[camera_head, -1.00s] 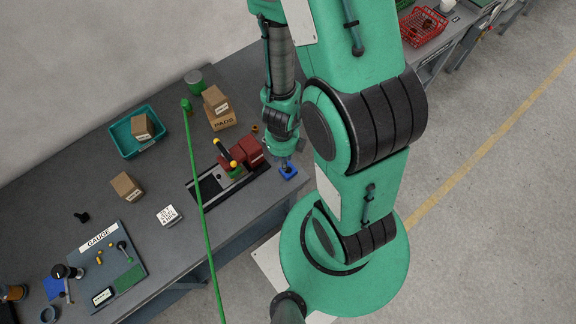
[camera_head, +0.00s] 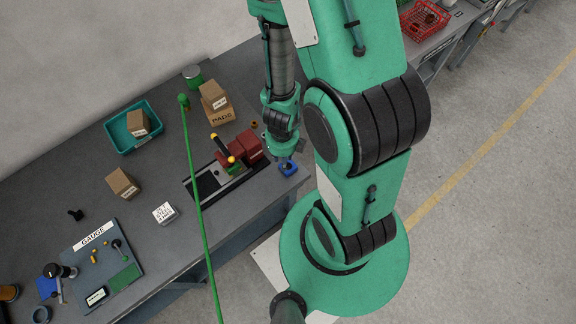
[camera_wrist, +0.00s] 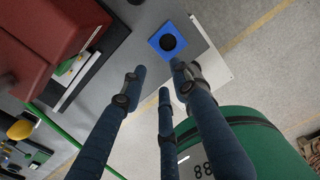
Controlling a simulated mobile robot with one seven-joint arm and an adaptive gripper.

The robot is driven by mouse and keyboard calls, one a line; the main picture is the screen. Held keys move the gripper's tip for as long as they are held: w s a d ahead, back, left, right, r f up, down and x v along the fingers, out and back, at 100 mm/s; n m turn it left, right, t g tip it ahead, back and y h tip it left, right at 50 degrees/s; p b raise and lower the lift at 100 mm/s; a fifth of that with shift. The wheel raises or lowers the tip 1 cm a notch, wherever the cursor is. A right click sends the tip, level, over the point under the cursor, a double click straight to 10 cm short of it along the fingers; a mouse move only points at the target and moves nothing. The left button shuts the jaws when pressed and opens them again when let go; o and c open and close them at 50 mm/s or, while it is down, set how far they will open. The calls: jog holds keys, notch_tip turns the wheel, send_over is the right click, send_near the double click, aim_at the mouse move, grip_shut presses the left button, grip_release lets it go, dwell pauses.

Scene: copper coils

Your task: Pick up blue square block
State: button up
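The blue square block (camera_head: 289,169) lies on the grey bench near its front right edge. It has a dark round hole or recess in its top, which shows in the wrist view (camera_wrist: 168,41) at upper centre. My gripper (camera_head: 281,159) is over the bench just left of and above the block in the head view, covering part of it. In the wrist view its three dark blue fingers (camera_wrist: 157,75) are spread with nothing between them. The block lies beyond the fingertips; contact cannot be made out.
A dark red machine or vise (camera_head: 246,146) with a yellow-tipped handle stands close left of the block, also large in the wrist view (camera_wrist: 40,40). Cardboard boxes (camera_head: 220,115), a teal bin (camera_head: 120,133) and a gauge board (camera_head: 128,258) are further left. The bench edge is close.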

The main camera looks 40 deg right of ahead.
jog(key=b, duration=0.3)
send_over(287, 173)
jog(key=w, duration=0.1)
jog(key=shift+w+a+f, duration=0.1)
jog(key=shift+a+f, duration=0.05)
jog(key=shift+f, duration=1.1)
jog(key=shift+w+a+f, duration=0.1)
jog(key=shift+a+f, duration=0.05)
jog(key=shift+f, duration=1.1)
jog(key=shift+d+f+b, duration=0.15)
jog(key=shift+f+b, duration=1.8)
jog(key=shift+f, duration=0.65)
jog(key=shift+c, duration=0.2)
grip_shut()
